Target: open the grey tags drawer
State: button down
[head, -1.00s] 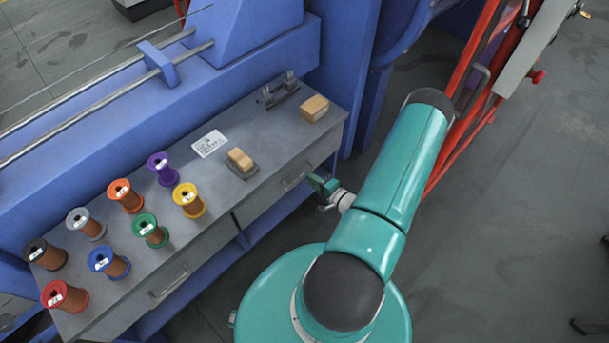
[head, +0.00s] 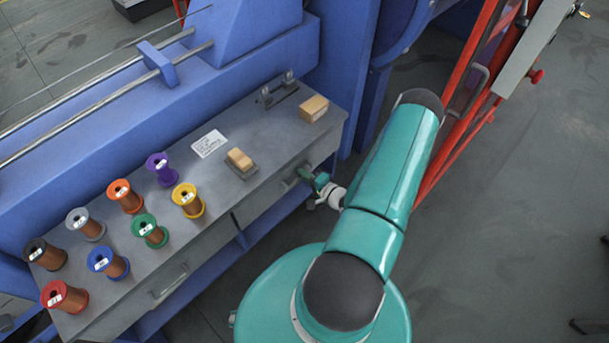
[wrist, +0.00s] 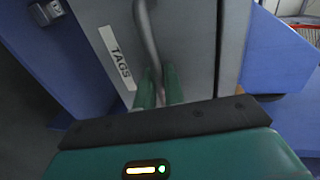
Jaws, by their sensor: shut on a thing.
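The grey tags drawer (wrist: 185,40) fills the upper middle of the wrist view, with a white "TAGS" label (wrist: 117,58) on its front. Its bar handle (wrist: 147,35) runs down between the green fingers of my gripper (wrist: 158,88), which is shut on it. In the head view the drawer front (head: 285,190) is at the right end of the grey bench, and my gripper (head: 312,180) is at its handle. The fingertips are small there and partly hidden by the wrist. The drawer front looks flush with the bench.
The bench top (head: 225,110) holds several labelled wire spools, a tan block on a grey base (head: 240,162), another tan block (head: 314,108), a white card (head: 209,144) and a grey bracket (head: 277,90). A second drawer handle (head: 170,282) is at left. Red rails (head: 465,115) stand beside my arm.

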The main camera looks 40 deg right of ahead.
jog(key=f+v, duration=0.1)
jog(key=v, duration=0.8)
jog(key=f+v, duration=0.2)
jog(key=v, duration=0.6)
jog(key=shift+s+f, duration=0.2)
jog(key=shift+s, duration=0.6)
jog(key=shift+a, duration=0.1)
jog(key=c, duration=1.6)
grip_release()
jog(key=shift+c, duration=0.2)
jog(key=v, duration=1.3)
jog(key=shift+s, duration=0.4)
